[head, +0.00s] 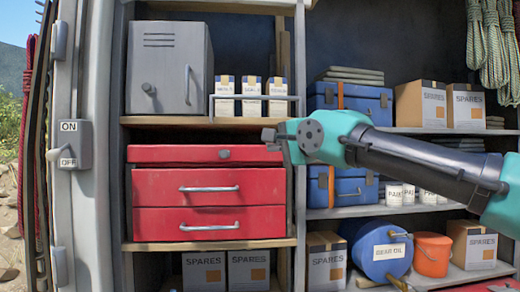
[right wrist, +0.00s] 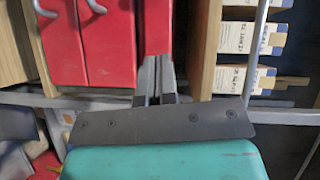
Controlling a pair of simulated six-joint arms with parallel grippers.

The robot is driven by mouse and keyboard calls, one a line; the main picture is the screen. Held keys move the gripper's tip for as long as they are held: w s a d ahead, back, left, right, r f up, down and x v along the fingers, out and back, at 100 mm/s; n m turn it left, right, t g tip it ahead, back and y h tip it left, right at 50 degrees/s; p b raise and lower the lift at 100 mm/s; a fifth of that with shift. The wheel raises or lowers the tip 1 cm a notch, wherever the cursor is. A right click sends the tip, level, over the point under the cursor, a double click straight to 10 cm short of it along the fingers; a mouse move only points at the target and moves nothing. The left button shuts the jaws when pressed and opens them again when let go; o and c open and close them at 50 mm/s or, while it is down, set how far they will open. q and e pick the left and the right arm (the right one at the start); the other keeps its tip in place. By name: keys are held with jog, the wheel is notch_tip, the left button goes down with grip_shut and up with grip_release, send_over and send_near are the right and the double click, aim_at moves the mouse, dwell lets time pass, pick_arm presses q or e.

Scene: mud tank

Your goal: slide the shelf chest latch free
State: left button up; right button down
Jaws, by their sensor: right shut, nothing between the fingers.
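The red chest (head: 208,188) sits on the middle shelf in the head view, with a lid strip above two drawers with silver handles. A small grey round fitting (head: 224,154) shows on the lid front; I cannot tell whether it is the latch. My right gripper (head: 268,136) is shut and empty at the chest's top right corner. In the right wrist view its fingertips (right wrist: 155,72) are close in front of the red lid (right wrist: 155,28); contact is unclear. The fingers and palm hide part of the lid's right end. My left gripper is out of view.
A grey metal cabinet (head: 168,68) and white boxes behind a rail (head: 254,97) stand above the chest. Blue cases (head: 350,103), cartons and a blue drum (head: 380,250) fill the right shelves. An ON/OFF switch (head: 69,144) is at left.

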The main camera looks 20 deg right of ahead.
send_near(229, 153)
jog(key=w, duration=0.1)
jog(key=w+d, duration=0.1)
jog(key=shift+w+d, duration=0.15)
jog(key=shift+w, duration=0.15)
jog(key=a, duration=0.1)
jog(key=w, duration=0.1)
jog(key=a, duration=0.1)
jog(key=shift+w+a+f, duration=0.25)
jog(key=shift+w+a, duration=0.05)
jog(key=shift+a, duration=0.05)
jog(key=shift+w+a+f, duration=0.1)
jog(key=shift+w+a, duration=0.15)
jog(key=shift+a, duration=0.3)
